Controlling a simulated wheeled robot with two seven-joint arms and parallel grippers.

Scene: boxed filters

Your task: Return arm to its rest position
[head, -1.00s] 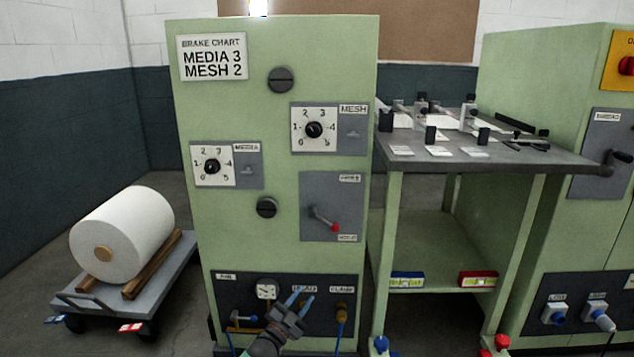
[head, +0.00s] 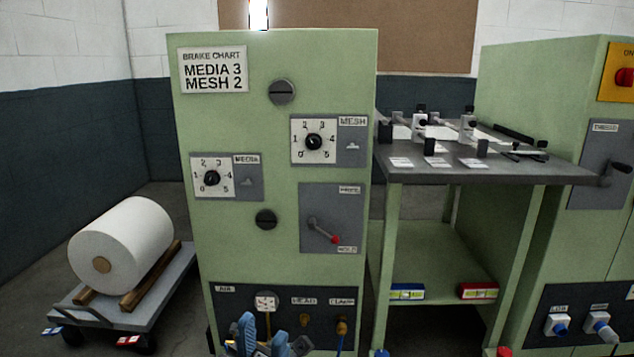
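My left gripper (head: 262,332) is at the bottom edge of the head view, in front of the lower dark panel of the green cabinet (head: 220,120). Its blue fingers stand apart with nothing seen between them; the lower part is cut off. The panel has a gauge (head: 265,303), a brass HEAD fitting (head: 304,320) and a CLAMP fitting (head: 342,327) with a blue hose. The gripper covers the panel's lower left part. My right gripper is out of view.
The cabinet carries a MESH dial (head: 314,142), a MEDIA dial (head: 212,178) and a red-tipped lever (head: 324,231). A white roll (head: 125,240) lies on a cart at left. A grey-topped bench (head: 480,176) and another green machine (head: 560,100) stand at right.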

